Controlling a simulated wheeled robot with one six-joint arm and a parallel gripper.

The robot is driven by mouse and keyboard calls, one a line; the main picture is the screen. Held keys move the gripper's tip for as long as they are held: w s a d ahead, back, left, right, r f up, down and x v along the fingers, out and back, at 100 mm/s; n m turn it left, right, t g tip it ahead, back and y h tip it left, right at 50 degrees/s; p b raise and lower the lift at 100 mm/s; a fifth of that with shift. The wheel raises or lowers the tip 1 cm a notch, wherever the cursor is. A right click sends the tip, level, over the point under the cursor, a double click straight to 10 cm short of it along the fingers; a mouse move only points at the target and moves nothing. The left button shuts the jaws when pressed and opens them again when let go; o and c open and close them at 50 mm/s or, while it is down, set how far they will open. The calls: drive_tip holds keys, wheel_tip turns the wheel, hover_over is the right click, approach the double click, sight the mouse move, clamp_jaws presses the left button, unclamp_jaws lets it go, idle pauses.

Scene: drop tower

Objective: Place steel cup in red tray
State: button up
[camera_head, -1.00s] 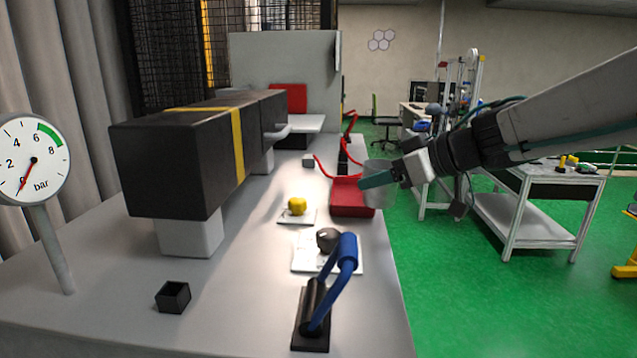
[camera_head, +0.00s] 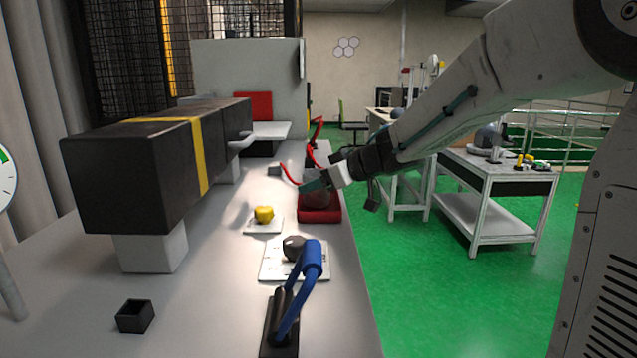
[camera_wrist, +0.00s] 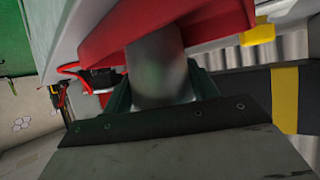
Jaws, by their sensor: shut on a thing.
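The steel cup (camera_wrist: 157,70) is a smooth grey cylinder between the green fingers of my gripper (camera_wrist: 162,92) in the wrist view. My gripper (camera_head: 315,187) is shut on it. The red tray (camera_head: 322,216) lies near the right edge of the bench, and in the head view the cup overlaps the tray area. The tray (camera_wrist: 215,20) also fills the top of the wrist view, behind the cup. The cup is largely hidden by my gripper in the head view. I cannot tell whether its base touches the tray floor.
A yellow object (camera_head: 264,214) on a white plate and a dark round knob (camera_head: 294,248) stand nearer on the bench. A blue-handled lever (camera_head: 312,262) is in front. A large dark block (camera_head: 130,180) stands left. Red levers (camera_head: 288,172) rise behind the tray.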

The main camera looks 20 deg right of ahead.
drive_tip(key=shift+f, duration=0.2)
drive_tip(key=o, duration=1.1)
drive_tip(key=shift+r, duration=0.15)
drive_tip(key=shift+s+d+r, duration=0.15)
drive_tip(key=shift+d+r, duration=0.05)
drive_tip(key=v, duration=1.1)
drive_tip(key=shift+s+r, duration=0.15)
drive_tip(key=shift+s, duration=0.05)
